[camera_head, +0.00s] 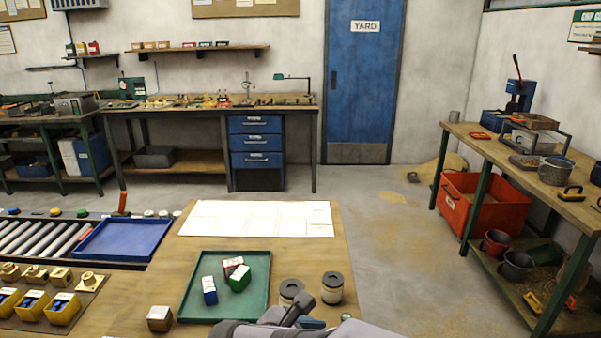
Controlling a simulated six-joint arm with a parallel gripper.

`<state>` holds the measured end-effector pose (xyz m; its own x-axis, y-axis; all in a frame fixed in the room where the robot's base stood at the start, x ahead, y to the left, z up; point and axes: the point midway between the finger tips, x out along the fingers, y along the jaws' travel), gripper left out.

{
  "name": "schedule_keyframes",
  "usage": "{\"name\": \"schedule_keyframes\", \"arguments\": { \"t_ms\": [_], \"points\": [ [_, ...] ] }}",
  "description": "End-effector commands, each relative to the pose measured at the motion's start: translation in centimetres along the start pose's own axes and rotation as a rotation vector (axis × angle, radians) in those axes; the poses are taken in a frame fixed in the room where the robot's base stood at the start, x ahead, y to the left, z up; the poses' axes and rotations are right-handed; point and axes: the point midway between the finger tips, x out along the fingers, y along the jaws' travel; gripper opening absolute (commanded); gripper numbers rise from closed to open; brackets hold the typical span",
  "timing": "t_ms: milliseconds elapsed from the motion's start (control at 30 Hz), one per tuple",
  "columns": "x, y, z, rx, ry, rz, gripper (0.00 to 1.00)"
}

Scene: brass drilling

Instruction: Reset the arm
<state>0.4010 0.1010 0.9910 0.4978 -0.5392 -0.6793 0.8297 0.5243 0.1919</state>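My arm shows only in part at the bottom edge, as grey links low over the front of the wooden table (162,265). A dark jutting part at its upper end looks like my gripper (297,311), beside two lidded jars (332,288). I cannot make out two separate fingertips or anything held. The nearer jar (291,292) is close behind this dark part; whether they touch is not clear.
A green tray (190,306) holds small red, blue and green boxes. White sheets (258,219) lie behind it. A small brass block (159,318) stands left of the tray. A blue tray (122,240) and yellow bins (62,308) are further left.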

Motion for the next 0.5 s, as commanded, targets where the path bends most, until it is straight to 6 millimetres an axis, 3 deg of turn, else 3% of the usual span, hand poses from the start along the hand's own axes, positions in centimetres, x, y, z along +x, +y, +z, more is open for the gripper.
{"name": "schedule_keyframes", "arguments": {
  "t_ms": [33,100,233,333,500],
  "points": [
    [1.2,-2.4,1.1,0.135,0.052,-0.093,0.61],
    [2.5,-5.5,1.3,0.333,0.122,-0.212,0.61],
    [3.7,-10.4,0.9,0.733,0.221,-0.43,0.61],
    [3.7,-13.1,0.5,1.051,0.265,-0.584,0.61],
    [3.4,-15.5,-0.1,1.519,0.287,-0.787,0.61]
  ]
}}
